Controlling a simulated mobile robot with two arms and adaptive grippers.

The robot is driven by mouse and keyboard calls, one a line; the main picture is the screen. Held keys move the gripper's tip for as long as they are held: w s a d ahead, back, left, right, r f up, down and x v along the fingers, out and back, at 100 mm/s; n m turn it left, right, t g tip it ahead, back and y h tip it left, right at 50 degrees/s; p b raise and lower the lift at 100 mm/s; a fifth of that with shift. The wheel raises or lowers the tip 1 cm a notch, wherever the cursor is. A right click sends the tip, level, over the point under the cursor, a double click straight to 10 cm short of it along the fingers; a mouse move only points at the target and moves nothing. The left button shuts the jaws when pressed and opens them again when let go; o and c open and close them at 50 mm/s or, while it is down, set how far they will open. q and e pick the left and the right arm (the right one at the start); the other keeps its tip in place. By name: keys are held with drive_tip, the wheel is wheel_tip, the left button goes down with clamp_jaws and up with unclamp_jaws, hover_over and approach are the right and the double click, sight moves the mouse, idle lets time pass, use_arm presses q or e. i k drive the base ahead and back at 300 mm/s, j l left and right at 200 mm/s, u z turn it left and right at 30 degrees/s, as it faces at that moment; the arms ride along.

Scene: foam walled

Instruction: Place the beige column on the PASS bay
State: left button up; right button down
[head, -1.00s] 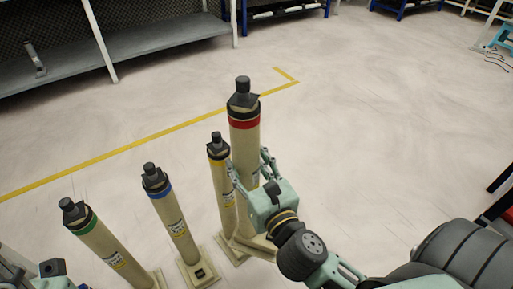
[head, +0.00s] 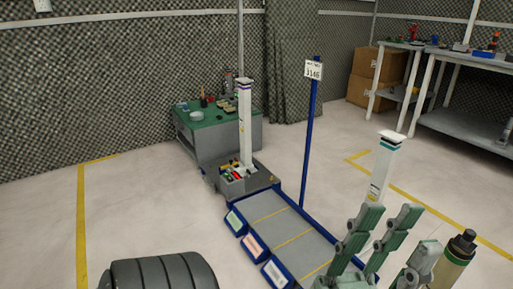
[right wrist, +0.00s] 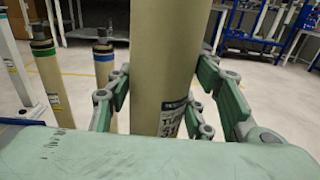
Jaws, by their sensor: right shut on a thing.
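My right gripper (right wrist: 160,108) is shut on a beige column (right wrist: 168,60) with a printed label, upright between its fingers; its top and base are out of view. Several beige columns stand on the floor; a green-banded one (head: 454,262) is at the lower right of the head view. The blue-edged bay rack (head: 277,230) has green, orange and blue labels; I cannot read which is PASS. My left gripper (head: 375,235) is open and empty, its fingers in front of the rack's right side.
A white column with green bands (head: 385,165) rises behind my left gripper. A purple-banded white column (head: 245,120) stands at the rack's far end. A green-topped table (head: 215,130) stands behind.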

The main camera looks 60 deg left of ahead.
sight(268, 201)
drive_tip(key=u, duration=1.1)
drive_tip(key=j+u, duration=0.1)
drive_tip(key=u, duration=0.7)
drive_tip(key=i+j+u, duration=0.1)
drive_tip(key=u, duration=0.3)
drive_tip(key=i+j, duration=0.15)
drive_tip(key=i, duration=0.4)
drive_tip(key=i+j, duration=0.1)
drive_tip(key=i, duration=0.5)
drive_tip(key=i+j, duration=0.15)
drive_tip(key=i, duration=0.4)
drive_tip(key=u, duration=0.05)
